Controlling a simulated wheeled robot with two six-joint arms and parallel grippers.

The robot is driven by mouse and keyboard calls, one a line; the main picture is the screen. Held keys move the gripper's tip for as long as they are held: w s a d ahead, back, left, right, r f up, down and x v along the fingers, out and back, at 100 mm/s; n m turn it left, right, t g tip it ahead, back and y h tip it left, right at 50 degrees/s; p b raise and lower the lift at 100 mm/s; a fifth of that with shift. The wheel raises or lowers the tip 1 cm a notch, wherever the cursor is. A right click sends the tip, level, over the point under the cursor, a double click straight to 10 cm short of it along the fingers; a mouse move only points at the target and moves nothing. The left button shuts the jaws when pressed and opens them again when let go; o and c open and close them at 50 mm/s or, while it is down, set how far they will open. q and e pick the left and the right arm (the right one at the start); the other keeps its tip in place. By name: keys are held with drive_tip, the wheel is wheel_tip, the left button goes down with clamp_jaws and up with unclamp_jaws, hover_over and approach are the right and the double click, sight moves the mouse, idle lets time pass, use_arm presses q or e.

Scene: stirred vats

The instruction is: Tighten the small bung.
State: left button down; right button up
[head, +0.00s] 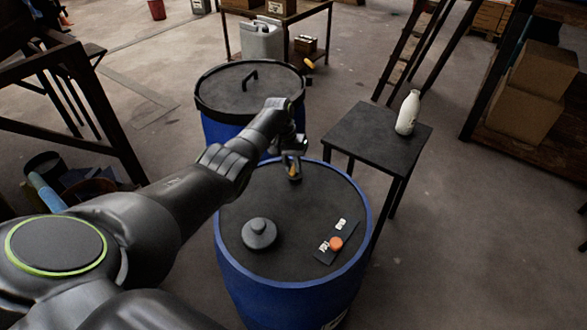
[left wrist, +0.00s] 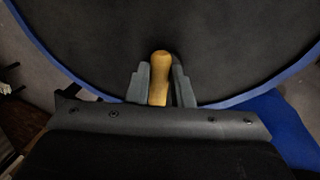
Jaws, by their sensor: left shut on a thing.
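My left gripper (head: 292,160) is over the far part of the top of the near blue drum (head: 240,275). It is shut on a yellow wooden handle (head: 293,172), which also shows between the fingers in the left wrist view (left wrist: 160,72). The gripper hides what lies below the handle, so I cannot tell what it joins or whether it touches the lid. A large black knobbed bung (head: 259,234) sits on the lid at left. A dark plate (head: 343,235) with white labels and an orange knob (head: 335,243) lies at right. I cannot tell which piece is the small bung. My right gripper is out of view.
A second blue drum (head: 250,90) with a handled black lid stands behind. A dark side table (head: 365,140) with a white bottle (head: 408,112) stands at right. A ladder (head: 415,50) and a shelf with cardboard boxes (head: 541,85) are farther right. Floor is open at lower right.

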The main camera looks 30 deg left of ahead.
use_arm(q)
drive_tip(key=shift+w+a+m+g+b, duration=0.15)
drive_tip(key=shift+m+b, duration=0.45)
drive_tip(key=shift+m, duration=0.3)
drive_tip(key=shift+s+a+m+g+b, duration=0.15)
drive_tip(key=shift+m+b, duration=0.45)
drive_tip(key=shift+m, duration=0.3)
drive_tip(key=shift+w, duration=0.15)
drive_tip(key=c, duration=1.3)
unclamp_jaws()
drive_tip(key=a+r+b, duration=0.1)
drive_tip(key=a+r, duration=0.2)
drive_tip(key=r, duration=1.4)
drive_tip(key=shift+w+a, duration=0.15)
drive_tip(key=shift+w, duration=0.05)
